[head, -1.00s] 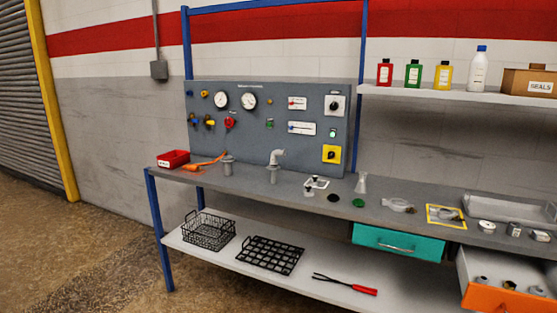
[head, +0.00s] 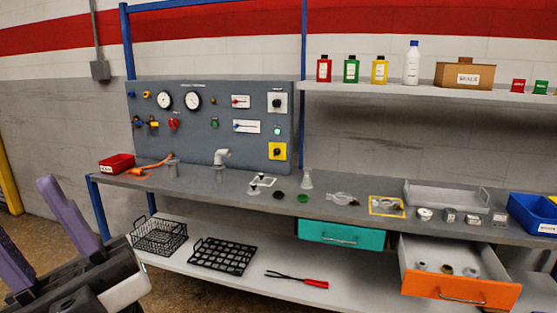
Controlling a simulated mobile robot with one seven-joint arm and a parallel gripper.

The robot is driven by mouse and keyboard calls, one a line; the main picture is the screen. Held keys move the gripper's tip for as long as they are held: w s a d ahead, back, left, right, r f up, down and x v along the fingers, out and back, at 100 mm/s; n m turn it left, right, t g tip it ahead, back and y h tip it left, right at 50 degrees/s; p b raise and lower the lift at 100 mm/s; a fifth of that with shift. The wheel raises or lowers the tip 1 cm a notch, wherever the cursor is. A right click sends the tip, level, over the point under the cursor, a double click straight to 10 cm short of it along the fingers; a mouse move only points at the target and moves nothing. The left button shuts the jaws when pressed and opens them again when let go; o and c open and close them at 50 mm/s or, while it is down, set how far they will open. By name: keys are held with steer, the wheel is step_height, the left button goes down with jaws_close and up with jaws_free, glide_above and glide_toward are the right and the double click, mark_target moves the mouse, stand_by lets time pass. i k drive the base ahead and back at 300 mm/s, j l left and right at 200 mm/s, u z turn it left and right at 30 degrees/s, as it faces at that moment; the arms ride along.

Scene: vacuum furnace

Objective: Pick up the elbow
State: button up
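The elbow (head: 221,157) is a pale grey bent pipe piece. It stands upright on a short grey stub on the bench top, in front of the gauge panel, with its bend facing right. My gripper (head: 24,210) shows at the lower left with two purple fingers spread apart and nothing seen between them. It is in the near foreground, to the left of the elbow and well apart from it.
The workbench (head: 330,217) holds a red bin (head: 116,164), an orange lever, a second grey stub (head: 172,169), a cone-shaped piece (head: 306,179) and small parts. An orange drawer (head: 455,288) stands open at right. The gauge panel (head: 205,115) rises behind the elbow.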

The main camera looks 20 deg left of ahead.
mark_target(221, 156)
steer(key=i+j+z, duration=0.15)
steer(key=j+z, duration=1.1)
steer(key=j, duration=0.6)
steer(key=j+z, duration=0.1)
steer(key=j, duration=0.6)
steer(key=k+j, duration=0.1)
steer(key=j, duration=0.6)
steer(key=j+z, duration=0.15)
steer(key=j, duration=0.55)
